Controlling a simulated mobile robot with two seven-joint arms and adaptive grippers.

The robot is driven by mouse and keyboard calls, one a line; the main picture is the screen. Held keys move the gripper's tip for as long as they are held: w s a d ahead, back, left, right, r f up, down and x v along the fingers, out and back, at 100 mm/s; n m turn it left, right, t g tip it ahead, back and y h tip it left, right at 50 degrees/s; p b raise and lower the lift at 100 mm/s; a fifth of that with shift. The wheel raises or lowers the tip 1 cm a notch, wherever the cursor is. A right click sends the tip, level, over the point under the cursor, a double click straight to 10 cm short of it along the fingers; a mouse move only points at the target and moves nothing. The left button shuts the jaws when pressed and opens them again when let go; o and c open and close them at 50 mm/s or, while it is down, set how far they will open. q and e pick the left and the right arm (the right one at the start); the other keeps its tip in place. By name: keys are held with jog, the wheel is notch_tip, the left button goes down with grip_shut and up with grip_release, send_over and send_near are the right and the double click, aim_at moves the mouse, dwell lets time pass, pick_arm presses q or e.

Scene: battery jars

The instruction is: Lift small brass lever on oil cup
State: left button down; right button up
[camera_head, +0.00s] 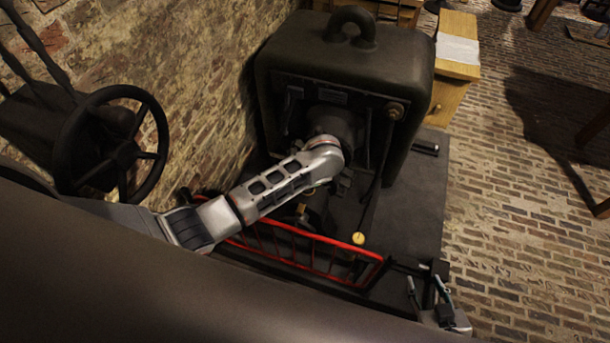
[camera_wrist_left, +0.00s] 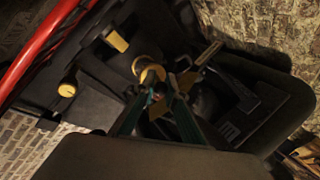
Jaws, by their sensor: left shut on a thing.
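In the left wrist view, the round brass oil cup (camera_wrist_left: 148,71) sits on the dark machine. My left gripper (camera_wrist_left: 160,92) reaches it from below in that picture. Its two dark fingers converge right at the cup's edge, shut on a small brass part there, which looks like the lever; the fingertips partly hide it. In the head view my left arm reaches in from the left to the machine's front, and its wrist hides the cup and lever. My right gripper (camera_head: 428,290) is at the bottom right, its two fingers apart and empty.
The big dark machine (camera_head: 345,55) stands by the brick wall. A red railing (camera_head: 300,248) runs before it. A yellow knob (camera_head: 358,238) also shows in the left wrist view (camera_wrist_left: 67,90). A black handwheel (camera_head: 118,145) is at left. Brick floor (camera_head: 520,240) is clear at right.

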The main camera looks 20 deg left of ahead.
pick_arm(q)
jog(key=shift+w+d+r+g, duration=0.15)
jog(key=shift+w+g, duration=0.15)
jog(key=shift+g, duration=0.4)
jog(key=shift+w+a+r+g, duration=0.15)
jog(key=shift+w+g, duration=0.15)
jog(key=shift+g, duration=0.4)
jog(key=shift+w+d+g, duration=0.1)
jog(key=shift+w+g, duration=0.05)
jog(key=shift+g, duration=0.35)
jog(key=shift+w+m+g+b, duration=0.15)
jog(key=shift+m+g+b, duration=0.2)
jog(key=shift+b, duration=0.35)
jog(key=shift+w+g+b, duration=0.1)
jog(key=shift+g+b, duration=0.25)
jog(key=shift+b, duration=0.15)
jog(key=shift+w+b, duration=0.1)
jog(key=shift+b, duration=0.45)
jog(key=shift+w+g+b, duration=0.1)
jog(key=shift+g+b, duration=0.5)
jog(key=shift+b, duration=0.05)
pick_arm(e)
jog(key=shift+w+a+f+y, duration=0.2)
jog(key=shift+w+a+f, duration=0.05)
jog(key=shift+a+f, duration=0.35)
jog(key=shift+w+a+f+y, duration=0.2)
jog(key=shift+a+f, duration=0.25)
jog(key=shift+a, duration=0.1)
pick_arm(q)
jog(key=shift+r, duration=0.1)
